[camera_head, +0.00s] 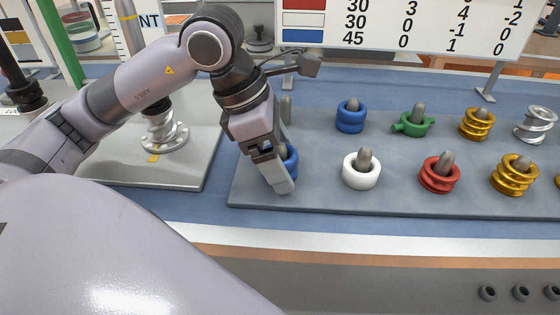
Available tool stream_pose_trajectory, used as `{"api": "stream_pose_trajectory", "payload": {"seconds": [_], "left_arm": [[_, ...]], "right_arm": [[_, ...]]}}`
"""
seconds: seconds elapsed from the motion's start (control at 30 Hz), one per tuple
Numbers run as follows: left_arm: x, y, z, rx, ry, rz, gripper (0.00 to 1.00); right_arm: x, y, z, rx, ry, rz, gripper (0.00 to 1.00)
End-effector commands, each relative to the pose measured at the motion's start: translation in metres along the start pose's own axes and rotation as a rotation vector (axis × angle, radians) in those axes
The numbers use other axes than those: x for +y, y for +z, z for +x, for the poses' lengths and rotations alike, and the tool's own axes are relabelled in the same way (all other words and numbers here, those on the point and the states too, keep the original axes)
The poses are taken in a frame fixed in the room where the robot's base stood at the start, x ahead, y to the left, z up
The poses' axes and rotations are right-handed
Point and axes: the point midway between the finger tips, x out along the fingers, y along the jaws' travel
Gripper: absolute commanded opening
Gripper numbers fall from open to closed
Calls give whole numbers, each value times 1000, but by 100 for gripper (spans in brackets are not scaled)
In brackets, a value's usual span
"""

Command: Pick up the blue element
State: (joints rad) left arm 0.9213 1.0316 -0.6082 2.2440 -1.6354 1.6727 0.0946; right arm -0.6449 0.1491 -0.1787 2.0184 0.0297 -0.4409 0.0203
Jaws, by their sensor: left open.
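One blue element (291,160) sits at the front left of the grey peg board, partly hidden behind my left gripper (278,178). The gripper points down with its fingers at this element and is open. I cannot tell whether the fingers touch it. A second blue element (351,116), a ribbed ring, sits around a grey peg in the back row, to the right of the gripper. My right gripper does not show.
The grey peg board (310,200) also holds a white element (361,170), a red element (439,173), a green winged element (413,122), gold elements (514,176) and a silver one (536,124). A sign (410,30) stands behind. A metal screw (162,128) stands on the left plate.

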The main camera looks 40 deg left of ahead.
Motion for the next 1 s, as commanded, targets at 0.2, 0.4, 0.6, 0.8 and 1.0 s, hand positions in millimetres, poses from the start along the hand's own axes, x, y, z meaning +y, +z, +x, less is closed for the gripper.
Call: {"api": "stream_pose_trajectory", "payload": {"seconds": [0.2, 0.4, 0.6, 0.8, 1.0], "left_arm": [[0, 0, 1, 0, 0, 0, 85], [0, 0, 0, 0, 0, 0, 21], [0, 0, 0, -2, 1, 0, 21], [1, 2, -6, -2, 2, -1, 21], [5, 7, -26, -2, 2, -2, 21]], "right_arm": [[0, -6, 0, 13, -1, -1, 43], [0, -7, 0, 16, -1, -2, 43], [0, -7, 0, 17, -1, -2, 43], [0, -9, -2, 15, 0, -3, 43], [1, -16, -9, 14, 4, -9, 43]]}}
